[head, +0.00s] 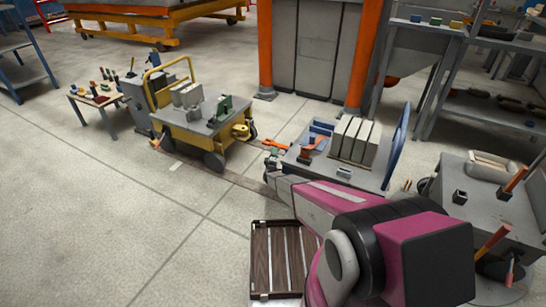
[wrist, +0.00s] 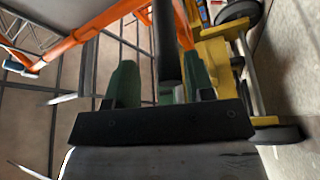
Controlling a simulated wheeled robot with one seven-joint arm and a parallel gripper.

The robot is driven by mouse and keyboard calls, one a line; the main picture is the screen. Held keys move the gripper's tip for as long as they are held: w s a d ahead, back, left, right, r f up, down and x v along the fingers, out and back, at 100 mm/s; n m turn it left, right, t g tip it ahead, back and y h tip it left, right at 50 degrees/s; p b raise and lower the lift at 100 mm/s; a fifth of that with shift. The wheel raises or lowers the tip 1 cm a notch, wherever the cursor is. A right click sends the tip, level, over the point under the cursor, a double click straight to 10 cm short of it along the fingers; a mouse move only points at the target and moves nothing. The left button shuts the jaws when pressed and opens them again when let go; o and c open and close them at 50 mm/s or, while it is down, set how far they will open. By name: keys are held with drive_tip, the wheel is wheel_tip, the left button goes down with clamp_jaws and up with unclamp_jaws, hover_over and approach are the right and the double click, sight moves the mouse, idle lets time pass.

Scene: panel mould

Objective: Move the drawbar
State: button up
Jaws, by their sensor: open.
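In the head view, a small orange bar (head: 275,144), which looks like the drawbar, sticks out at the left end of the low grey-topped cart (head: 372,177). My magenta arm reaches up from the lower right. My gripper (head: 272,182) is at its far end, in front of the cart's left end and nearer than the orange bar. In the wrist view, two green fingers (wrist: 160,82) stand apart, open. A dark round bar (wrist: 167,45) shows between them; I cannot tell whether it touches them. An orange bar (wrist: 88,30) crosses beyond; I cannot tell whether it is the drawbar.
A yellow cart (head: 185,138) with a tall handle stands to the left; its yellow frame (wrist: 238,62) is at the right of the wrist view. A dark slatted pallet (head: 259,262) lies on the floor. A grey table (head: 485,215) stands right.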

drive_tip(key=r, duration=0.4)
drive_tip(key=shift+s+a+r, duration=0.1)
drive_tip(key=shift+s+r, duration=0.1)
drive_tip(key=shift+r, duration=0.2)
drive_tip(key=s+a+r, duration=0.6)
drive_tip(key=s+a, duration=0.1)
drive_tip(key=a, duration=0.2)
drive_tip(key=shift+r, duration=0.1)
